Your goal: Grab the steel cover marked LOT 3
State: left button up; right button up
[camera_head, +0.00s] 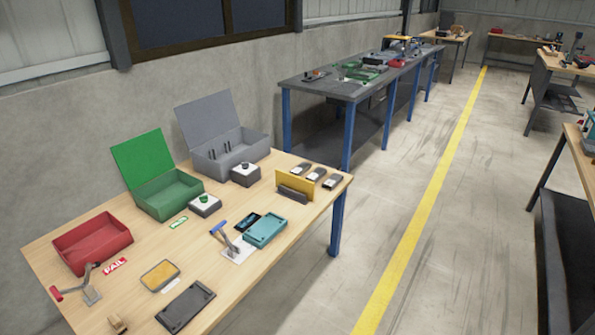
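Neither of my grippers is in view.
The wooden table (135,225) also holds a red bin (92,243), an open green box (165,195), an open grey box (230,152), a teal tray (265,231), a yellow upright plate (295,185) and a dark plate (186,306).

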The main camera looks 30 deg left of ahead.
aim_at(304, 166)
jog(key=i+j+u, duration=0.4)
jog(key=i, duration=0.25)
jog(key=i+u, duration=0.4)
jog(key=i, duration=0.2)
